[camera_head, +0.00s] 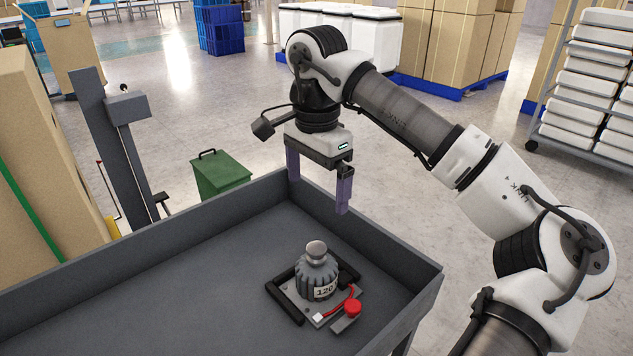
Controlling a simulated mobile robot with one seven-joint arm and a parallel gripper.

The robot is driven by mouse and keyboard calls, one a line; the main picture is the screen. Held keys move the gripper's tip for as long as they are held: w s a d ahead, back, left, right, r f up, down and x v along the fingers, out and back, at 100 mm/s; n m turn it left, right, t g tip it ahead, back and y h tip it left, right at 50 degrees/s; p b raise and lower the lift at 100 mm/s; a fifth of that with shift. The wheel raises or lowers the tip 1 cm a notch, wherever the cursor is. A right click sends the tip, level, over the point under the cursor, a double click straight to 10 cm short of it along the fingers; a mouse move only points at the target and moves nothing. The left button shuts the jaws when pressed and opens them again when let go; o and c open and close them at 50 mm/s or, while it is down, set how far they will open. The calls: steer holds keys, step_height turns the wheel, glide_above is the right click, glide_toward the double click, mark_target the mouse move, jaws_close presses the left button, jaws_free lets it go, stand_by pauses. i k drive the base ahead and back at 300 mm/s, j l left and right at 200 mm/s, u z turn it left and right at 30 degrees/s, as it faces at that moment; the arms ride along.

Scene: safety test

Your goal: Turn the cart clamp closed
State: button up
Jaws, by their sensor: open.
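The cart (135,258) is a dark grey open tray with raised walls in the lower part of the head view. On its floor, a grey ribbed weight marked 120 (317,278) stands upright on a small plate between dark bars (284,303). A red knob (352,307) with a red strip sits at the plate's front right, which looks like the clamp; its exact setting cannot be told. My gripper (318,192) is open and empty, pointing down above the cart's back corner. It is apart from the weight and the red knob.
A green bin (220,175) stands behind the cart. A grey post (115,140) and tall cardboard boxes (45,150) are on the left. A rack of white trays (590,85) is at the right. The cart's left floor is clear.

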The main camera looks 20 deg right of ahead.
mark_target(352, 307)
steer(key=k, duration=1)
